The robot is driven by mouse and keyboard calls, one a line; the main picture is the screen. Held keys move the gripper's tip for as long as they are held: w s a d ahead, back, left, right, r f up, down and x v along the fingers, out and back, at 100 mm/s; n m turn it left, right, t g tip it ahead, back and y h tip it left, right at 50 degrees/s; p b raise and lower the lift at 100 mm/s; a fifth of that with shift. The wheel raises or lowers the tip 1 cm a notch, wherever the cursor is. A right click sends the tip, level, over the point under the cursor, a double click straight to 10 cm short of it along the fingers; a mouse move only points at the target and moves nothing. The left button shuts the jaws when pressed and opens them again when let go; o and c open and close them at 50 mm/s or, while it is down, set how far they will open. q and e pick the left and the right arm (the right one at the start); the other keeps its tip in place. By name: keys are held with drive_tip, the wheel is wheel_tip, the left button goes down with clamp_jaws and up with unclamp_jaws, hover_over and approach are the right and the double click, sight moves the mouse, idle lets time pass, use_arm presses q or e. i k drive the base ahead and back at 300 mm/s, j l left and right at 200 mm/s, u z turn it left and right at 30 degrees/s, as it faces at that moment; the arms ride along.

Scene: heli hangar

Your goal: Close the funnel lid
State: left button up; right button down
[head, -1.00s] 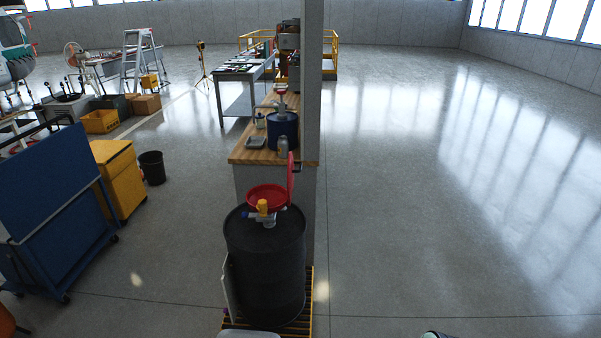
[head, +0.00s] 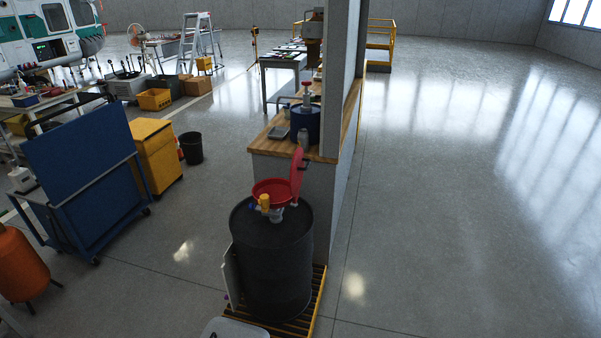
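A red funnel (head: 270,192) sits on top of a black drum (head: 270,262) near the middle of the head view. Its red lid (head: 297,174) stands open, tilted upright at the funnel's right side. Neither of my grippers shows in the head view.
The drum stands on a yellow-edged grated pallet (head: 318,305). A wooden-topped counter (head: 270,145) and a grey wall (head: 342,80) are just behind it. A blue cart (head: 80,165) and yellow cabinet (head: 157,155) stand left. Open floor lies to the right.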

sight(295, 174)
drive_tip(key=i+l+u, duration=0.15)
drive_tip(key=u, duration=0.65)
drive_tip(key=i+l+u, duration=0.2)
drive_tip(key=l+u, duration=0.2)
drive_tip(key=l, duration=0.2)
drive_tip(key=i+l+u, duration=0.2)
drive_tip(key=l, duration=0.15)
